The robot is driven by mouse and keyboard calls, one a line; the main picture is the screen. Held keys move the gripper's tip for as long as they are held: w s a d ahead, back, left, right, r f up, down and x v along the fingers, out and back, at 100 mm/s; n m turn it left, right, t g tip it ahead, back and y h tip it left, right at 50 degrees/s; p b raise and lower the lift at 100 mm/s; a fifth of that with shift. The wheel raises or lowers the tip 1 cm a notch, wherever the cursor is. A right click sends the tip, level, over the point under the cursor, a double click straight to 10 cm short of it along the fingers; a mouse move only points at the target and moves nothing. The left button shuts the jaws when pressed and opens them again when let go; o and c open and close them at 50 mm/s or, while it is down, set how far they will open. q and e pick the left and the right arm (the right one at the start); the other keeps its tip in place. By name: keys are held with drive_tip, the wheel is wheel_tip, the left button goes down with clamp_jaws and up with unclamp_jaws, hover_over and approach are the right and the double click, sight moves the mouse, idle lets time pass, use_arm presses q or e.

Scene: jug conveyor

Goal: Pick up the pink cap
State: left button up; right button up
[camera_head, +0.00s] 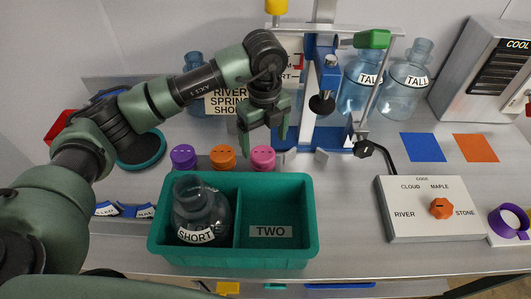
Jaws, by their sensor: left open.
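The pink cap (263,158) stands on the grey counter behind the green crate, at the right end of a row with an orange cap (222,157) and a purple cap (183,156). My left gripper (264,138) is open, pointing down just above and behind the pink cap, with nothing between its fingers. I cannot tell from this view whether a finger touches the cap. My right gripper is not in view.
The green crate (312,215) has two compartments; a jug labelled SHORT (203,207) is in the left one. A blue press frame (327,85) stands close right of my gripper. Jugs labelled TALL (405,88) stand behind. A dial box (430,215) is at right.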

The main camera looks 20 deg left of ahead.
sight(262, 152)
use_arm(q)
drive_tip(key=f, duration=0.1)
drive_tip(key=f+p, duration=0.1)
drive_tip(key=f, duration=0.1)
drive_tip(key=f+p, duration=0.1)
drive_tip(key=shift+s+a+f, duration=0.25)
drive_tip(key=shift+a+f, duration=0.05)
drive_tip(key=shift+f+p, duration=0.3)
drive_tip(key=shift+f, duration=0.25)
drive_tip(key=shift+d, duration=0.1)
drive_tip(key=c, duration=1.4)
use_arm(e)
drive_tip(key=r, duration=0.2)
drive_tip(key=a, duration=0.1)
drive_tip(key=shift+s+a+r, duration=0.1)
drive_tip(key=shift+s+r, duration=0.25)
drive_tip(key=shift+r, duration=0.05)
